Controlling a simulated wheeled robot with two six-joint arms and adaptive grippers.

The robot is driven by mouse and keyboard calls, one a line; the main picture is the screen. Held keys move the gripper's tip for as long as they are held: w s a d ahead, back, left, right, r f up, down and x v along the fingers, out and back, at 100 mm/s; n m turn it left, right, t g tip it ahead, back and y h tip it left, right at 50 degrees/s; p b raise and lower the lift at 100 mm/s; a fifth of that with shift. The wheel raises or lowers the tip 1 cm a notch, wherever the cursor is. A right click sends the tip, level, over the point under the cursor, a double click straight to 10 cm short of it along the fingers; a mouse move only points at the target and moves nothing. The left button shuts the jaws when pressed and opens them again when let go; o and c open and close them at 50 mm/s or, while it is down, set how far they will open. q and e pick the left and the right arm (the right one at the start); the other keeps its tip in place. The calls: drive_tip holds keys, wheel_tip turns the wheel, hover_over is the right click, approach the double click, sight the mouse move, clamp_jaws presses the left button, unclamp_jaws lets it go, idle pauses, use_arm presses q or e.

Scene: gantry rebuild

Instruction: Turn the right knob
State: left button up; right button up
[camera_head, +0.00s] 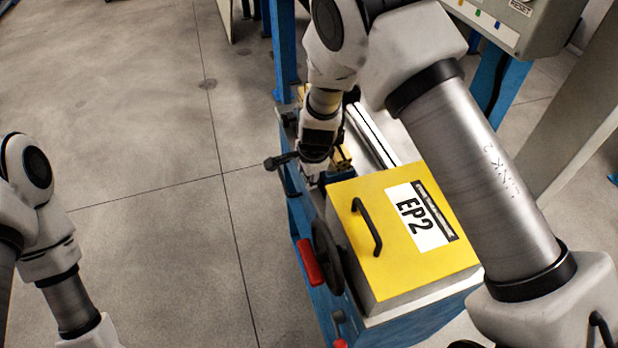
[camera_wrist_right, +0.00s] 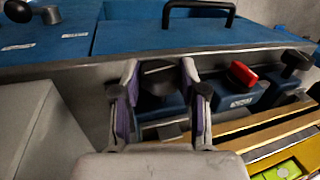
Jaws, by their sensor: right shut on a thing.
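My right gripper (camera_head: 312,176) reaches down at the blue machine, just beyond the yellow EP2 box. In the right wrist view its two fingers (camera_wrist_right: 160,72) stand on both sides of a dark round knob (camera_wrist_right: 160,80), shut on it. The knob sits at the edge of the blue housing and is partly hidden by the fingers. In the head view the gripper hides it. I cannot tell from the pictures whether it is the right one of the knobs. My left arm enters at the left edge of the head view, but its gripper is out of frame.
The yellow box (camera_head: 405,262) with a black handle stands near the gripper. A black handwheel (camera_head: 327,256) and a red grip (camera_head: 309,262) are on its left side. In the wrist view, a red knob (camera_wrist_right: 243,74) and a black knob (camera_wrist_right: 297,60) lie right. Floor at left is clear.

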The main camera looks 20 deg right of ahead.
drive_tip(key=shift+s+f, duration=0.1)
drive_tip(key=shift+f, duration=0.05)
drive_tip(key=o, duration=0.9)
drive_tip(key=shift+o, duration=1.1)
drive_tip(key=v, duration=1.2)
drive_tip(key=shift+a, duration=0.15)
